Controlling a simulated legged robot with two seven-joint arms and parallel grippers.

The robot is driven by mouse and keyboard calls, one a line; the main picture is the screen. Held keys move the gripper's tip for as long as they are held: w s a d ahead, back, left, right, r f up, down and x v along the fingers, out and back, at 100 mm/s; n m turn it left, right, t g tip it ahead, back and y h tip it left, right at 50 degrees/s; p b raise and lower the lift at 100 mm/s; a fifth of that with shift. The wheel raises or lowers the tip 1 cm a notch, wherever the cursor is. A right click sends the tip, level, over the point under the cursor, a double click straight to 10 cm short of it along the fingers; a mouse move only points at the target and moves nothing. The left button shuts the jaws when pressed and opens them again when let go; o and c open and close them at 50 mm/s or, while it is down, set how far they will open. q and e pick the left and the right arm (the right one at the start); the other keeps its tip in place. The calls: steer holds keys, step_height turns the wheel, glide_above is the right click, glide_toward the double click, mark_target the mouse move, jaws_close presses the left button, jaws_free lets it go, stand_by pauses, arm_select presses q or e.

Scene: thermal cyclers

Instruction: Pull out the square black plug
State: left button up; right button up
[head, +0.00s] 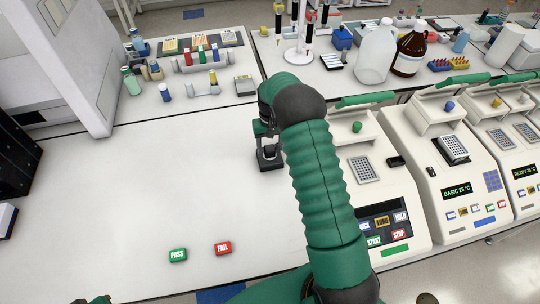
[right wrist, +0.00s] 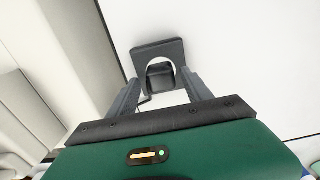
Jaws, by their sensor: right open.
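A dark, squarish black plug (head: 271,160) is on the white bench, just left of the nearest thermal cycler (head: 365,170). In the right wrist view the black plug (right wrist: 158,48) lies ahead of the fingers, with a pale rounded gap in its outline. My right gripper (head: 266,140) is directly at the plug, pointing down. Its two fingers stand apart, one on each side in the right wrist view (right wrist: 162,88). I cannot tell whether they touch it.
More thermal cyclers (head: 455,165) stand in a row on the right. Green PASS (head: 178,255) and red FAIL (head: 223,248) buttons are at the bench front. Tube racks (head: 202,58) and bottles (head: 377,55) fill the back. The bench's left middle is clear.

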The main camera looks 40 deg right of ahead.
mark_target(270, 147)
steer(key=shift+a+f, duration=0.15)
steer(key=shift+f, duration=0.7)
arm_select(q)
steer(key=shift+a+f, duration=0.2)
steer(key=shift+f, duration=0.3)
steer(key=shift+r, duration=0.2)
arm_select(e)
steer(key=shift+c, duration=0.5)
jaws_close()
arm_select(q)
steer(key=shift+d+r, duration=0.1)
arm_select(e)
steer(key=shift+r, duration=0.2)
